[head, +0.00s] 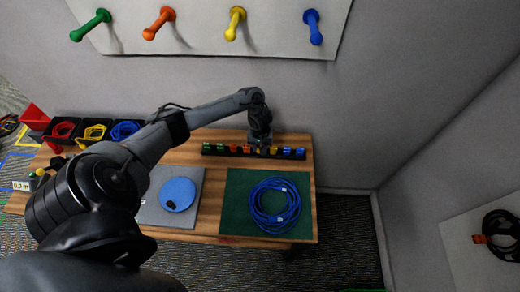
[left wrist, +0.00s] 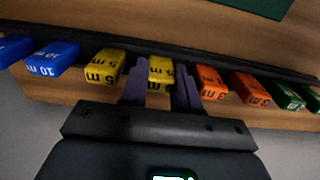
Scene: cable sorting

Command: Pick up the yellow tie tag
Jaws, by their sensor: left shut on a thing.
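A dark rack (head: 228,154) at the back of the wooden table holds a row of small coloured tie tags. My left gripper (head: 260,145) reaches down over the row from behind. In the left wrist view my left gripper (left wrist: 160,88) has its two fingers on either side of a yellow tag (left wrist: 160,72) marked "5 m" and is shut on it. The held tag is still at the rack, in line with its neighbours. A second yellow tag (left wrist: 104,66) is just left of the fingers, outside them. My right gripper is not in view.
Orange tags (left wrist: 211,82) sit close to the right finger, with green tags (left wrist: 287,97) beyond; blue tags (left wrist: 52,58) are at the left. A coiled blue cable (head: 252,208) lies on a green mat (head: 236,188). Coloured pegs (head: 231,32) are on the wall board.

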